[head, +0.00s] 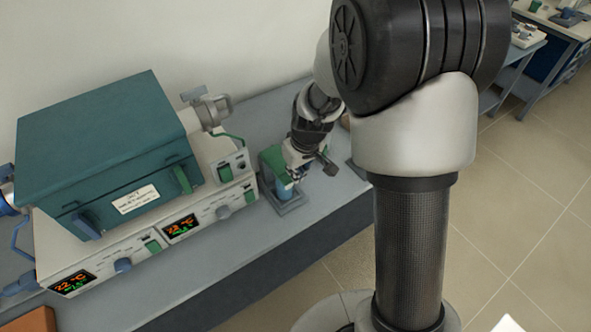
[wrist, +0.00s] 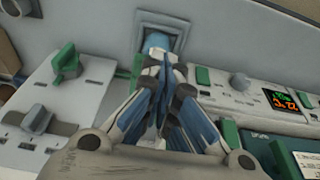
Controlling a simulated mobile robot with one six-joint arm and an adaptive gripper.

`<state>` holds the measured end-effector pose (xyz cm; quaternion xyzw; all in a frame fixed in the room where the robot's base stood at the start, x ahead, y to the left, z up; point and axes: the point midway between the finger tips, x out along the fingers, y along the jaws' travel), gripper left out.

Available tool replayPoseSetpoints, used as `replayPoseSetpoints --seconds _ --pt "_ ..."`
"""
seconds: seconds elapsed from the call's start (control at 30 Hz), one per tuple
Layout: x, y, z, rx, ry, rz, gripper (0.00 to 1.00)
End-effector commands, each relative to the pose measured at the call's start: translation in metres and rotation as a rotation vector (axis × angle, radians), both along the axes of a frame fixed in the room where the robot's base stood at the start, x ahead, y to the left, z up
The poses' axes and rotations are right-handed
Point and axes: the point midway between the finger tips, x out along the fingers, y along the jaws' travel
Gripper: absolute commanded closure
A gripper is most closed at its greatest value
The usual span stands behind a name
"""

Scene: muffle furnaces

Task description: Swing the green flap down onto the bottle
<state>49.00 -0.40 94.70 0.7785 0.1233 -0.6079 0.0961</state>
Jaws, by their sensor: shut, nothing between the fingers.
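The blue bottle (head: 284,190) stands on a small grey base on the bench, to the right of the furnace. The green flap (head: 271,158) is just above and behind the bottle's left side; my gripper partly covers it, so I cannot tell its exact angle. My gripper (head: 292,168) is over the bottle, close to the flap. In the wrist view my gripper (wrist: 165,70) is shut and empty, its fingertips pointing at the bottle (wrist: 158,40). A green strip of the flap's holder (wrist: 137,74) shows left of the fingers. Contact is hidden.
The teal furnace (head: 105,140) sits on a white control unit (head: 150,232) with lit displays, close on the left. A grey valve fitting (head: 208,110) sticks out behind it. The bench (head: 325,205) is clear to the right of the bottle, up to its front edge.

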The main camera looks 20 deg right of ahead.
Motion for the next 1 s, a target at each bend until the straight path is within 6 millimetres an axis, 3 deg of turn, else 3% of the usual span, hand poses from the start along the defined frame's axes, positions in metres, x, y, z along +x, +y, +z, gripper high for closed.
replayPoseSetpoints --seconds 0.43,0.83,1.0 --pt "0.003 0.001 -0.014 0.0 0.0 0.001 1.0" --pt "0.003 0.001 -0.014 0.0 0.0 0.0 1.0" --pt "0.005 0.002 -0.001 -0.001 -0.001 0.001 1.0"
